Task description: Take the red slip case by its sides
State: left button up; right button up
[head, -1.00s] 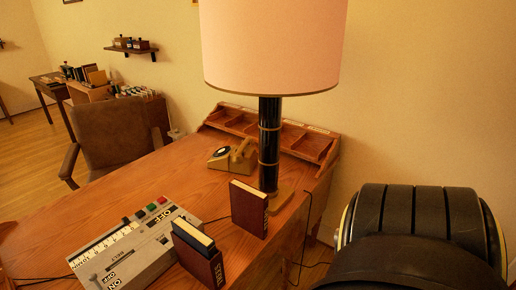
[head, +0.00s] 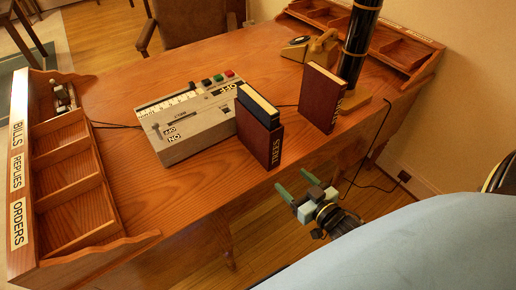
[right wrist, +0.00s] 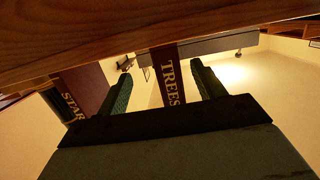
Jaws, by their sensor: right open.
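The red slip case (head: 260,138), lettered TREES, stands upright on the desk near its front edge. A dark blue book (head: 258,106) shows at its top. My right gripper (head: 297,184) is open and empty, off the desk's front edge over the floor, below and right of the case in the head view. In the right wrist view the TREES spine (right wrist: 170,80) shows between the two green fingers, farther off and not touched. My left gripper is in no view.
A second dark red case or book (head: 322,97) stands behind, right of the first; the lamp (head: 359,45) is beside it. A grey device (head: 187,122) sits close left of the slip case. A labelled wooden organizer (head: 72,180) is at the left. Front-middle desk is clear.

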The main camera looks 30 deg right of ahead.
jog(key=t, duration=0.2)
send_near(276, 150)
jog(key=w, duration=0.2)
jog(key=shift+y, duration=0.3)
jog(key=w+b, duration=0.1)
jog(key=w, duration=0.6)
jog(key=shift+w+a, duration=0.1)
jog(key=shift+w+n, duration=0.3)
jog(key=shift+w, duration=0.2)
jog(key=w, duration=0.3)
jog(key=w+b, duration=0.1)
jog(key=w, duration=0.1)
jog(key=shift+a+r, duration=0.1)
jog(key=shift+a, duration=0.2)
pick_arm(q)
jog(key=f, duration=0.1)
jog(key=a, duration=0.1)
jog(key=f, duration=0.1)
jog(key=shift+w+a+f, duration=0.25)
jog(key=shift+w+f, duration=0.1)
pick_arm(e)
jog(key=c, duration=1.2)
jog(key=shift+r, duration=0.2)
